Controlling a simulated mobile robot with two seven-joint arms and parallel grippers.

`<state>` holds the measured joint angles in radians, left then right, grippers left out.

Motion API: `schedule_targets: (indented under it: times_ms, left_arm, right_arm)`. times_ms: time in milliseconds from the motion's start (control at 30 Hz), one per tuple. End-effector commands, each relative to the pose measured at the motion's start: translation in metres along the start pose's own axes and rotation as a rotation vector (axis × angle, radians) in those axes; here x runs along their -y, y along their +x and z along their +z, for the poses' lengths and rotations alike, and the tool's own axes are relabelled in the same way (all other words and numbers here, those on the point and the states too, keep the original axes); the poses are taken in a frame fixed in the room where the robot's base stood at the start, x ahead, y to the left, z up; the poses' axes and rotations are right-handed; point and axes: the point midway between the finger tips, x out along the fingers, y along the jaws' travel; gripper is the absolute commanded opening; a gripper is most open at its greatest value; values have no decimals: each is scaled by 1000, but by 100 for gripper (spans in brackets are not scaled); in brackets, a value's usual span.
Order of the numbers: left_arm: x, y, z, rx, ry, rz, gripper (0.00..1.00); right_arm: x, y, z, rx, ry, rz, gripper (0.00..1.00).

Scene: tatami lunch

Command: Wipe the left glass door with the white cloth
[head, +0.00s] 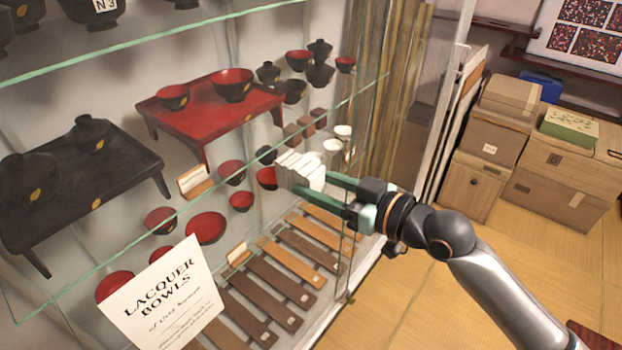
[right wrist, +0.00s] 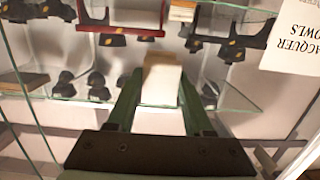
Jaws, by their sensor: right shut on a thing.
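The white cloth (head: 300,172) is a thick folded pad in front of the display cabinet in the head view. My right gripper (head: 325,188) is shut on it, with green fingers on either side. In the right wrist view the cloth (right wrist: 161,80) sticks out beyond the fingers (right wrist: 160,108). The clear left glass door (head: 95,235) forms the cabinet front around the paper sign. The cloth is at or very near the glass; I cannot tell whether they touch. My left gripper is out of view.
A "LACQUER BOWLS" sign (head: 165,300) is on the glass at lower left. Behind are a red stand (head: 215,112), a black stand (head: 85,195), bowls and wooden strips (head: 285,270). Boxes (head: 490,150) stand at right. The tatami floor (head: 440,300) is open below my arm.

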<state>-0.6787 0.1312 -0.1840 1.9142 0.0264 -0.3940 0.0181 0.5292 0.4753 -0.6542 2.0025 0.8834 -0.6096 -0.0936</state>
Motion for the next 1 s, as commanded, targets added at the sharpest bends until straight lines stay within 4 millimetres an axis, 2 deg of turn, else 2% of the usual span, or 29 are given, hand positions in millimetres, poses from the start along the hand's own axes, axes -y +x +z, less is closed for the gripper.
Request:
schedule_targets:
  times_ms: [400, 833, 1000]
  left_arm:
    - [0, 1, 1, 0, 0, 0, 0]
    - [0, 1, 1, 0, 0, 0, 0]
    - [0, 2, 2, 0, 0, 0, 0]
  right_arm:
    - [0, -41, 5, 1, -1, 1, 7]
    - [0, -47, 5, 0, 0, 1, 7]
    - [0, -60, 8, 2, -2, 1, 7]
